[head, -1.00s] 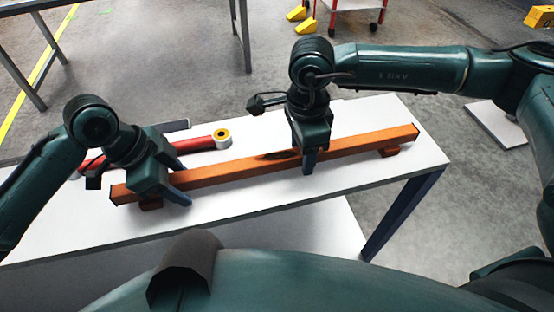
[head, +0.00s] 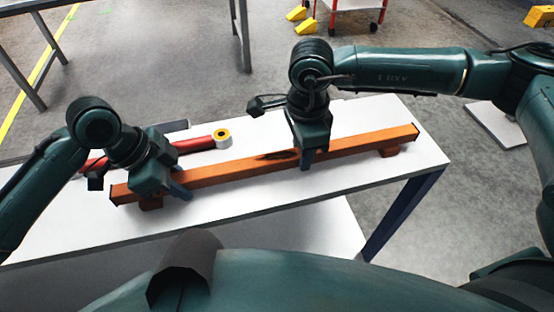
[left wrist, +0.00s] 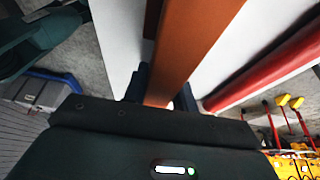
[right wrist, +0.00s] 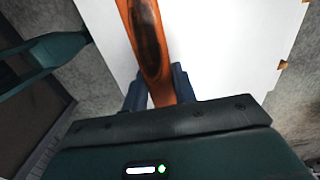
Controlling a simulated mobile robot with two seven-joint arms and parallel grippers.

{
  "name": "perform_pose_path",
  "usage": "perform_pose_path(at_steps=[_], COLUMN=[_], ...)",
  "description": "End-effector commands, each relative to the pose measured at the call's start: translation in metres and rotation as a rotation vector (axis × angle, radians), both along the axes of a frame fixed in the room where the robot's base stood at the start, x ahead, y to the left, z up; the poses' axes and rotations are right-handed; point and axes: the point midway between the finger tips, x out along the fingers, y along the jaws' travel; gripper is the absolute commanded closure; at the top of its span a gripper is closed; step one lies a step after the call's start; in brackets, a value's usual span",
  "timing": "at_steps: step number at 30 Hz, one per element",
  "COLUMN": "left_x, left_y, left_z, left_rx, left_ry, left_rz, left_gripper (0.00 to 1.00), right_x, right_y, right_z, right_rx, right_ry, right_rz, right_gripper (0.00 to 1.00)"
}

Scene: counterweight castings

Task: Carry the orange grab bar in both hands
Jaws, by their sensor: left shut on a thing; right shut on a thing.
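The orange grab bar (head: 230,171) lies lengthwise on the white table (head: 250,199), raised on small orange feet, with a dark patch near its middle. My left gripper (head: 180,188) is shut on the bar near its left end. The left wrist view shows the bar (left wrist: 195,45) running between the fingers (left wrist: 158,95). My right gripper (head: 308,162) is shut on the bar right of its middle. In the right wrist view the bar (right wrist: 152,45), with its dark patch, passes between the fingers (right wrist: 160,90). The fingertips are partly hidden there.
A grey metal frame (head: 240,40) stands behind at the left. A red trolley (head: 350,8) and yellow blocks (head: 298,13) are farther back.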

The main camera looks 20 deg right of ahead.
Motion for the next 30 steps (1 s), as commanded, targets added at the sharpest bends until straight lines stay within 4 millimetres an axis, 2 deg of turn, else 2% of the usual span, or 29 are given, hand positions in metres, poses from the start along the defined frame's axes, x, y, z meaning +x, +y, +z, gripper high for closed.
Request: perform_pose_path(at_steps=[20,30], left_x=[0.001,0.001], left_y=[0.0,0.0], left_z=[0.002,0.022], left_rx=[-0.002,-0.002], left_ry=[-0.003,-0.003], left_rz=[0.0,0.0], left_gripper=[1.0,1.0], right_x=[0.001,0.001], right_y=[0.0,0.0], right_z=[0.002,0.021], right_rx=[0.001,0.001], right_ry=[-0.003,-0.003], right_rz=[0.0,0.0], right_gripper=[1.0,1.0])
